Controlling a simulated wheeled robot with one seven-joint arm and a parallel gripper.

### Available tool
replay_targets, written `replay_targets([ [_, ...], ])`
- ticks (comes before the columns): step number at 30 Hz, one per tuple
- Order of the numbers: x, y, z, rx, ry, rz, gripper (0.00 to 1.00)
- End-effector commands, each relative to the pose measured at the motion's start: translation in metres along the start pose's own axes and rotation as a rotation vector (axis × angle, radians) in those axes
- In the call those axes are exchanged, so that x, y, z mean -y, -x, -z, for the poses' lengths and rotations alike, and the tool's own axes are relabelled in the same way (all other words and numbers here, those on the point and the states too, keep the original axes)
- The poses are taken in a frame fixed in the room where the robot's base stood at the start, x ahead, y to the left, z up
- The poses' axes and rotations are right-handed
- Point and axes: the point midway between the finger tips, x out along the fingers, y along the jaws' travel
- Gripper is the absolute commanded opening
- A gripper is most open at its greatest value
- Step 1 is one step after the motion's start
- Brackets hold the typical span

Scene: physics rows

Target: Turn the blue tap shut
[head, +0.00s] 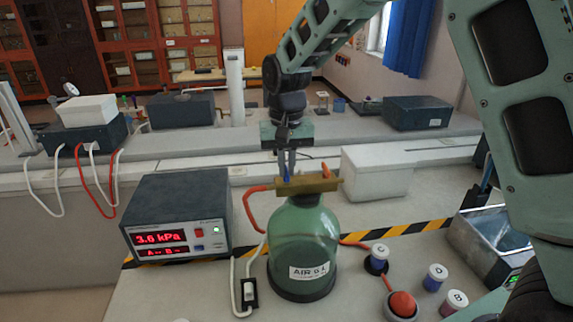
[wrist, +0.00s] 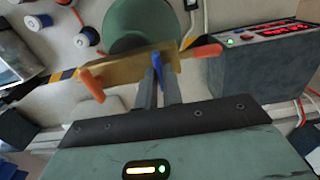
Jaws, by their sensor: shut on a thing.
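A blue tap (wrist: 157,62) stands on a brass bar (head: 312,186) at the neck of a green glass bottle (head: 304,238) labelled "AIR". My gripper (head: 287,172) comes down from above with its fingers closed on the blue tap. In the wrist view the brass bar (wrist: 128,72) lies across my fingertips, with the tap's blue handle between them. Orange hoses join both ends of the bar. The fingers hide part of the tap, so I cannot tell its exact angle.
A dark meter box (head: 178,215) reading 3.6 kPa stands left of the bottle. A white switch (head: 248,291), an orange bulb (head: 402,304) and several small labelled pots lie in front and to the right. A metal tray (head: 483,246) is at the far right. A white block (head: 376,172) stands behind.

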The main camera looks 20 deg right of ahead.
Motion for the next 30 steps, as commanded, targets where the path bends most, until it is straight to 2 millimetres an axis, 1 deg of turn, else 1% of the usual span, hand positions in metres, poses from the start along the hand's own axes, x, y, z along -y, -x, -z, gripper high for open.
replay_targets([
  [11,0.000,0.002,0.002,-0.006,-0.006,0.002,0.00],
  [12,0.000,0.002,0.002,-0.006,-0.006,0.002,0.11],
  [14,0.000,0.002,0.001,-0.005,-0.006,0.002,0.28],
  [15,0.000,0.002,0.001,-0.005,-0.005,0.002,0.30],
  [22,0.000,0.001,0.001,-0.002,-0.005,0.001,0.30],
  [25,0.000,0.004,0.001,-0.002,-0.005,0.001,0.30],
  [28,0.001,0.014,0.001,-0.006,-0.005,0.003,0.30],
  [30,0.001,0.025,0.001,-0.007,-0.005,0.003,0.30],
])
